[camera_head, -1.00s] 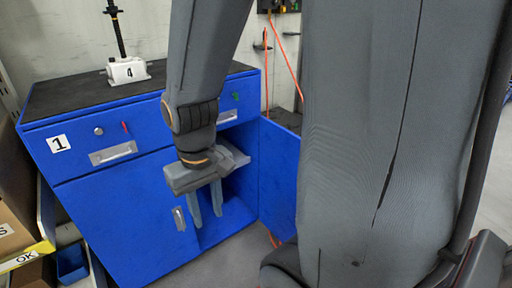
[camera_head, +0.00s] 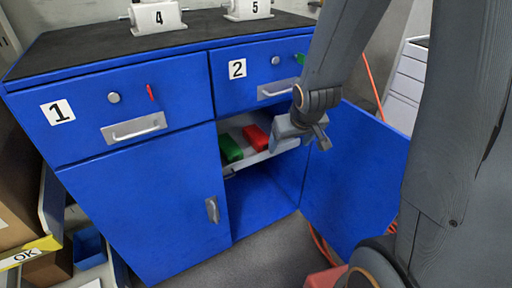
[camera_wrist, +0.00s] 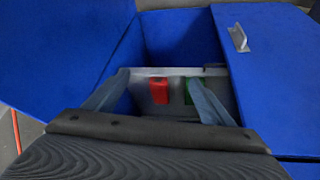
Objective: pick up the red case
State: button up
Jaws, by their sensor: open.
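The red case (camera_head: 256,138) lies on a grey shelf (camera_head: 240,122) inside the open right compartment of the blue cabinet. In the wrist view the red case (camera_wrist: 158,90) shows between my two fingers, nearer the left one. A green case (camera_head: 231,148) lies beside it, and in the wrist view the green case (camera_wrist: 194,92) is partly hidden by the right finger. My gripper (camera_wrist: 160,95) is open and empty. In the head view my gripper (camera_head: 318,138) is at the right of the compartment opening, apart from the red case; its fingers are hardly visible there.
The open blue door (camera_head: 355,180) stands right of the compartment. White screw jacks 4 (camera_head: 158,17) and 5 (camera_head: 247,8) stand on the black top. Boxes and a blue bin (camera_head: 88,247) are at left.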

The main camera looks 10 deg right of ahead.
jog(key=w+f+n+t+y+b, duration=0.1)
jog(key=w+f+t+b, duration=0.4)
jog(key=w+f+b, duration=0.6)
jog(key=n+t+y+b, duration=0.1)
jog(key=t+y+b, duration=0.2)
jog(key=t+b, duration=0.35)
send_near(257, 133)
jog(key=shift+w+a+g+b, duration=0.1)
jog(key=shift+w+g+b, duration=0.6)
jog(key=shift+b, duration=0.2)
jog(key=shift+w+a+f+n+t+y+b, duration=0.1)
jog(key=shift+w+f+n+t+y+b, duration=0.15)
jog(key=shift+t+y+b, duration=0.3)
jog(key=shift+w+a+f+n+t+y+b, duration=0.1)
jog(key=shift+f+n+t+y+b, duration=0.2)
jog(key=shift+b, duration=0.4)
jog(key=shift+d+b+x, duration=0.15)
jog(key=shift+b+x, duration=0.65)
jog(key=shift+x, duration=1.1)
jog(key=shift+d+b+x, duration=0.15)
jog(key=shift+b+x, duration=0.6)
jog(key=shift+x, duration=1.1)
jog(key=shift+w+r, duration=0.1)
jog(key=shift+c, duration=0.3)
jog(key=c, duration=1.5)
